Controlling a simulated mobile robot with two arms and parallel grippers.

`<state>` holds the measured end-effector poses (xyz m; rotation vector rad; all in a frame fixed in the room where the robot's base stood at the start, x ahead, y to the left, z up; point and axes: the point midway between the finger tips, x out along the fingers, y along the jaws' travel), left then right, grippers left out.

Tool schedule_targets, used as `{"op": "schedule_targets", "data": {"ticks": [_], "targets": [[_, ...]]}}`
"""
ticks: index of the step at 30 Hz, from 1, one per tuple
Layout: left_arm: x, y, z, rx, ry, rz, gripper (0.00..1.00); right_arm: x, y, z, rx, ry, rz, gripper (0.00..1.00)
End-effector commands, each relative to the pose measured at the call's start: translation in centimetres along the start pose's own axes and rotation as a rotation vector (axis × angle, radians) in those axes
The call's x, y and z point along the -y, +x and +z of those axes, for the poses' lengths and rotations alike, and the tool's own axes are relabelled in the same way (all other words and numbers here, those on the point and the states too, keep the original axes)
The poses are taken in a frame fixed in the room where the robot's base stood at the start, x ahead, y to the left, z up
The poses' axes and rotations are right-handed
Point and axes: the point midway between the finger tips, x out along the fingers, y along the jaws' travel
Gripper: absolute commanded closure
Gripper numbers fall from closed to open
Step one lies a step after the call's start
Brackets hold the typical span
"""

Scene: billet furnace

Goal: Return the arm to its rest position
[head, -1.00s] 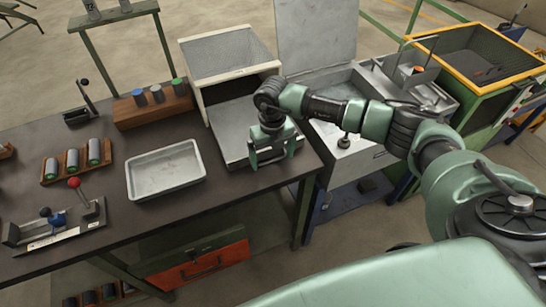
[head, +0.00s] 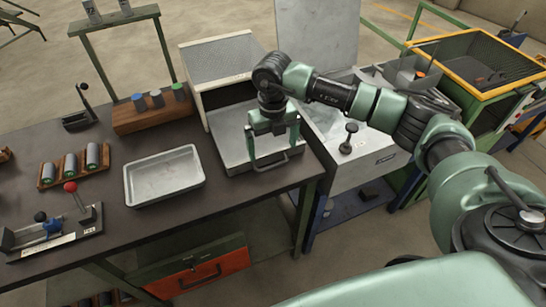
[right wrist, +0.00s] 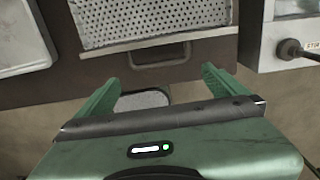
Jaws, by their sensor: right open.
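My right arm reaches in from the right in the head view. Its gripper (head: 273,160) points down in front of the white box, over the front edge of the grey pull-out tray (head: 232,152). The two green fingers are apart with nothing held between them. In the right wrist view the open fingers (right wrist: 160,85) also stand apart, below the tray's dark handle (right wrist: 160,58), with floor and a pale shape visible between them. I cannot tell the exact gap to the handle. My left gripper is out of view.
The white box (head: 203,82) with a mesh top stands behind the tray. A shallow metal pan (head: 163,197) lies left of it. A grey machine with a black knob (head: 351,128) stands right, beneath my forearm. A yellow-rimmed bin (head: 425,47) is farther right.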

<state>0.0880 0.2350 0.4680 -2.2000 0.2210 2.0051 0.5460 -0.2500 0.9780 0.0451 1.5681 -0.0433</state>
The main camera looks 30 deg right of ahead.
Motion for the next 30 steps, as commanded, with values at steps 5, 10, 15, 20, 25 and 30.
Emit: {"op": "schedule_targets", "data": {"ticks": [5,10,15,20,25,30], "targets": [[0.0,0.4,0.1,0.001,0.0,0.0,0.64,0.0,-1.1,0.0,0.0,0.001,-0.001,0.0],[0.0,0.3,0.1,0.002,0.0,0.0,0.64,0.0,-1.3,-0.1,-0.001,0.001,-0.001,0.0],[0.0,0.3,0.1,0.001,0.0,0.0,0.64,0.0,-1.3,0.0,-0.001,0.001,-0.001,0.0],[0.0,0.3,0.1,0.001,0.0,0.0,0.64,-0.2,-1.2,-0.1,-0.001,-0.003,0.007,0.0],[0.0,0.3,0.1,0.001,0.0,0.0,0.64,-5.4,0.0,-1.2,0.006,-0.066,0.174,0.0],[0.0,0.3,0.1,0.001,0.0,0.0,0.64,-17.1,-0.7,-4.4,0.031,-0.149,0.599,0.0]]}}
